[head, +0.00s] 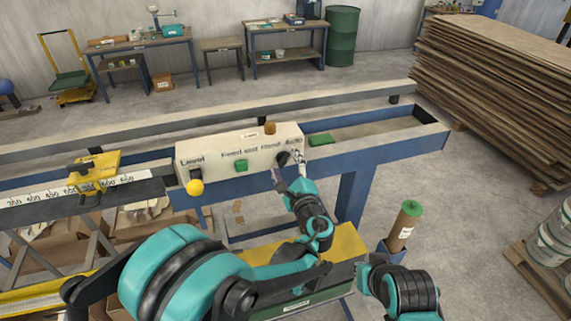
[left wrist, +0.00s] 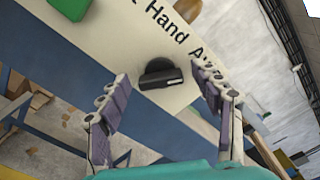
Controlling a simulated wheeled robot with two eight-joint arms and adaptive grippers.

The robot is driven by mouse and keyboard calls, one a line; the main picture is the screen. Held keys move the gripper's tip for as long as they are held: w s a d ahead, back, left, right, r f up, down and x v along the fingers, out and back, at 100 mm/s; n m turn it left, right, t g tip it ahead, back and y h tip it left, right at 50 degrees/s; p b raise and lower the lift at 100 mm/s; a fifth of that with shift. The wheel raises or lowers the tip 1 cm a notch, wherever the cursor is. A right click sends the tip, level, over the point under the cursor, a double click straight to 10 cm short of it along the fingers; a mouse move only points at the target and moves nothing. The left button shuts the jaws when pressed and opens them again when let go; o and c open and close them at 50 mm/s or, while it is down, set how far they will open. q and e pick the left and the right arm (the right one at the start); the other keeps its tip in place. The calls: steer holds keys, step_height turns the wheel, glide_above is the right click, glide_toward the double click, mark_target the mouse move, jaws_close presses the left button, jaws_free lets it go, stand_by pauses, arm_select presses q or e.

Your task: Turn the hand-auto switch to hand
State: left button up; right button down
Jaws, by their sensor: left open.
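The black hand-auto switch (head: 283,158) sits at the right end of the cream control panel (head: 215,158), under the "Hand Auto" lettering. In the left wrist view the switch (left wrist: 161,75) is a round black knob with a bar-shaped grip. My left gripper (head: 287,175) is open in front of the panel. In the left wrist view its two fingers (left wrist: 165,105) stand apart, one on each side of the knob and short of it, with nothing between them. My right gripper (head: 368,275) shows at the lower right, away from the panel; its fingers are hard to make out.
The panel also bears a green button (head: 241,165) and a yellow-knobbed level lever (head: 195,187). The blue machine frame (head: 375,146) runs beneath it. A brown roll with a green top (head: 405,222) stands right of my left arm. Stacked boards (head: 490,80) are at the back right.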

arm_select(q)
steer(key=c, duration=1.2)
steer(key=shift+o, duration=0.2)
steer(key=shift+f+n, duration=0.1)
steer(key=shift+n, duration=0.3)
steer(key=shift+n+b, duration=0.7)
steer(key=shift+n, duration=0.2)
steer(key=n+b, duration=0.1)
steer(key=n, duration=0.2)
steer(key=shift+f+n, duration=0.1)
steer(key=shift+n, duration=0.2)
steer(key=n+b, duration=0.1)
steer(key=n, duration=0.3)
steer(key=shift+b, duration=0.3)
steer(key=shift+n+b, duration=0.35)
steer(key=shift+n, duration=1.55)
